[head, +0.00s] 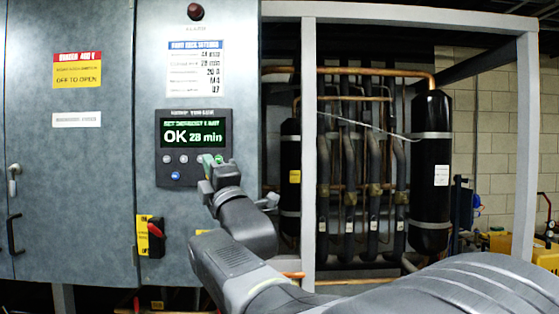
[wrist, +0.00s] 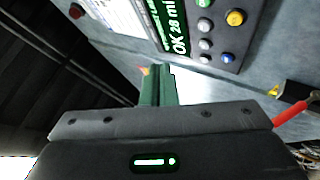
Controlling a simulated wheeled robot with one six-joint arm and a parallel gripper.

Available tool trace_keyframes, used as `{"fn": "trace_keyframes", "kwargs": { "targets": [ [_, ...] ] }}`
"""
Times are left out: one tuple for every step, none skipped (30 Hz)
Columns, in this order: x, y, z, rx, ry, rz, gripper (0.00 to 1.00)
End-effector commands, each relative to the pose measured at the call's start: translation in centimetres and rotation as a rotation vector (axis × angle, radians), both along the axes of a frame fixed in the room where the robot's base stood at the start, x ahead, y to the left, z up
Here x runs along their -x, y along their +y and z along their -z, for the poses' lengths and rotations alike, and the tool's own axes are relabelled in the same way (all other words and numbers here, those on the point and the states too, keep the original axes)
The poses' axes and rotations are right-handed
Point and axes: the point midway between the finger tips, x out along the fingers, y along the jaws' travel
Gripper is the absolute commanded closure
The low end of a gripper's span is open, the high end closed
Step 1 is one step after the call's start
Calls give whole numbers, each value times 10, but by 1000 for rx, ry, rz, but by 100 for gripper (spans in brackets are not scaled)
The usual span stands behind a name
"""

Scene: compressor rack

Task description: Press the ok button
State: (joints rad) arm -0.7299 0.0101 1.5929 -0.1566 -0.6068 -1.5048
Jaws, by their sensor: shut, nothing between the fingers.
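The control panel (head: 160,138) on the grey cabinet has a lit screen (head: 193,132) reading "OK 28 min". Below the screen are grey buttons and a blue button (head: 175,175). The wrist view shows the panel turned, with a green button (wrist: 203,3) at the top edge, a yellow button (wrist: 235,17) and the blue button (wrist: 227,58). Button labels are too small to read, so I cannot tell which one is ok. My gripper (head: 211,164) is shut and empty, in front of the panel's lower right part, hiding some of it. Its fingers (wrist: 158,80) show no clear contact with a button.
A red rotary switch on a yellow plate (head: 143,245) sits on the cabinet below the panel. A red lamp (head: 195,11) is above. Pipes and a metal frame post (head: 309,130) stand to the right of the cabinet.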

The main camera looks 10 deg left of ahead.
Motion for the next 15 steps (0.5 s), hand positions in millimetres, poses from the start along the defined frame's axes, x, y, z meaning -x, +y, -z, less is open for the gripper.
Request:
{"fn": "trace_keyframes", "kwargs": {
  "targets": [
    [0,0,0,0,0,0,100],
    [0,0,0,0,0,0,100],
    [0,0,0,0,0,0,100],
    [0,0,0,0,0,0,100],
    [0,0,0,0,0,0,100],
    [0,0,0,0,0,0,100],
    [0,0,0,0,0,0,100],
    [0,0,0,0,0,0,100],
    [0,0,0,0,0,0,100],
    [0,0,0,0,0,0,100],
    [0,0,0,0,0,0,100],
    [0,0,0,0,0,0,100],
    [-1,0,0,1,1,0,100],
    [-2,1,-1,0,1,1,100],
    [-4,1,-1,2,1,2,100]
  ]
}}
